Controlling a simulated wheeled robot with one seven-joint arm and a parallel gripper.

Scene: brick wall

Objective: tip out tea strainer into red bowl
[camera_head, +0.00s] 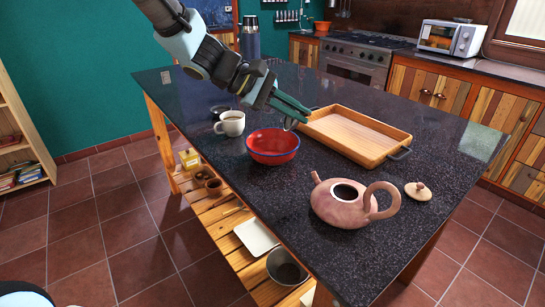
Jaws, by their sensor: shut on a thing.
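The red bowl (273,155) with a dark blue rim stands upright on the dark speckled counter. My gripper (296,111) is just above and behind the bowl, to its right, near the left end of the wooden tray. It is shut on a small metallic thing, which looks like the tea strainer (290,124). The strainer hangs at the fingers, apart from the bowl's rim. It is too small to tell its tilt or what it holds.
A wooden tray (385,147) with dark handles lies right of the bowl. A white cup (233,126) stands left of it. A pink teapot (337,208) stands in front, with its lid (418,192) beside it. A dark flask (251,38) stands at the back.

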